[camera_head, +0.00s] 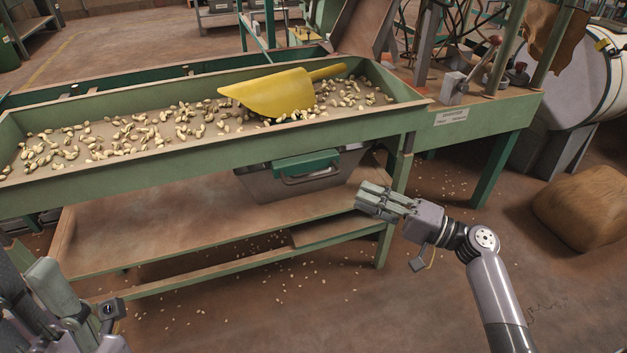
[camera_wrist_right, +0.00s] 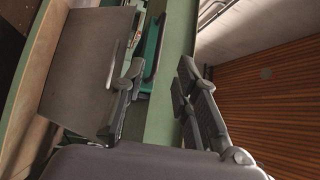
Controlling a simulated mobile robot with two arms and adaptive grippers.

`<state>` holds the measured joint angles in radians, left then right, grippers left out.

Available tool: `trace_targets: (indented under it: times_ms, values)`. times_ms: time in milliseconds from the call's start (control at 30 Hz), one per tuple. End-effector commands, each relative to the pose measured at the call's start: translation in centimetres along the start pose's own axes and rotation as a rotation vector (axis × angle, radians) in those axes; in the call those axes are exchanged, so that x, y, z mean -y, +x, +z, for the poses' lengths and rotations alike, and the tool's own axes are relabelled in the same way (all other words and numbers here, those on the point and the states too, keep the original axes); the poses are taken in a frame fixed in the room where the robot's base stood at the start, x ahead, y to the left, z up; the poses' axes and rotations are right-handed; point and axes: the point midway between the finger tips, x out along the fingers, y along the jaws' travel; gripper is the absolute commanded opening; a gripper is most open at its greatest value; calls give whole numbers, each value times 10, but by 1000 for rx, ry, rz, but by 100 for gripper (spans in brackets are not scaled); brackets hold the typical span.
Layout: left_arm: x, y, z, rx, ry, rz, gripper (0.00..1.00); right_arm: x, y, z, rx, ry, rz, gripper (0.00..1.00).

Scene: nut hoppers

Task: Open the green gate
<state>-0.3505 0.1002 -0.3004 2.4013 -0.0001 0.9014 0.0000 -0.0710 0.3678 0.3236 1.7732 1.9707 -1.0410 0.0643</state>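The green gate (camera_head: 305,163) is a green panel with a bar handle on the front of a grey metal hopper (camera_head: 265,187) under the nut trough. It looks closed. My right gripper (camera_head: 362,199) is to the right of the hopper and lower, near the table leg, apart from the handle. In the right wrist view its two fingers (camera_wrist_right: 157,92) stand apart with nothing between them. A teal-green part, likely the gate (camera_wrist_right: 153,48), shows beyond the gap, beside the grey hopper side (camera_wrist_right: 85,75). My left gripper (camera_head: 30,290) is at the lower left, partly cut off.
The green trough (camera_head: 200,158) holds scattered nuts and a yellow scoop (camera_head: 280,94). A green leg (camera_head: 397,190) stands close to my right gripper. A wooden shelf (camera_head: 180,235) lies below. A brown sack (camera_head: 585,207) is at the right. The floor in front is mostly free.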

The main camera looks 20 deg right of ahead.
Motion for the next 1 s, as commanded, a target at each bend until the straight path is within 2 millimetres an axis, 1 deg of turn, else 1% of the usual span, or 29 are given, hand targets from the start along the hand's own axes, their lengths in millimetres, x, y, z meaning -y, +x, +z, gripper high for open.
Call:
trace_targets:
  times_ms: [33,300,400,500,600,700,1000]
  values:
    - [0,-3,1,1,0,0,40,0,12,0,2,-2,-5,28]
    - [0,-10,3,2,0,0,40,0,71,0,1,-2,-2,28]
    - [0,-12,3,2,0,0,40,-1,91,0,0,0,-2,28]
    - [0,-14,4,5,0,0,40,-1,106,0,-1,0,-1,28]
    - [0,-14,5,5,0,1,40,-1,117,0,0,1,0,28]
    - [0,-12,5,-2,1,5,40,-1,123,0,-2,1,1,28]
    - [0,-9,5,-9,1,8,40,-1,126,0,-2,1,1,28]
